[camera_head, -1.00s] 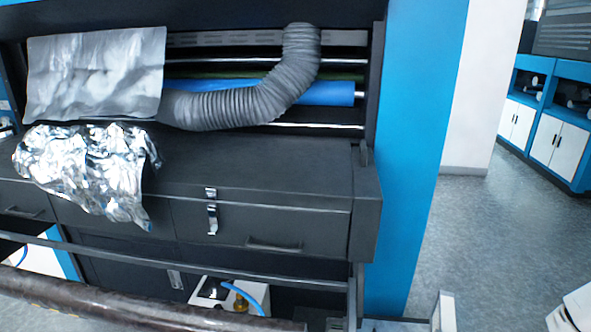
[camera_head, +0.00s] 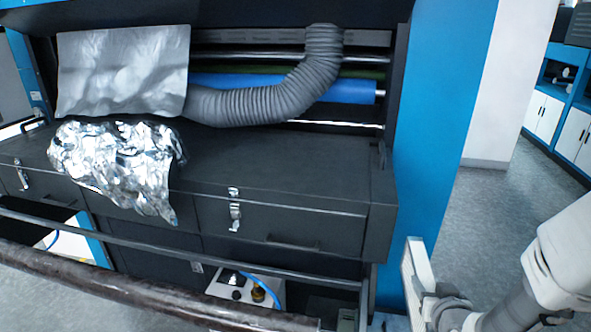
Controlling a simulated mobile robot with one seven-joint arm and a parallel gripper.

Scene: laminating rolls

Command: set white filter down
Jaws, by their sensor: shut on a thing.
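My gripper (camera_head: 436,298) is at the lower right, in front of the blue column of the machine. It is shut on a thin white panel, the white filter (camera_head: 416,264), which stands upright and shows nearly edge-on. The filter's lower part runs down towards the bottom of the picture and is partly hidden by my gripper. My white and grey arm comes in from the right edge.
The dark machine bench (camera_head: 290,170) has a bare top at its right half. Crumpled foil (camera_head: 118,165) covers its left part. A grey corrugated hose (camera_head: 265,103) hangs behind. A long dark roll (camera_head: 110,290) crosses the lower front. Floor (camera_head: 480,220) is clear at the right.

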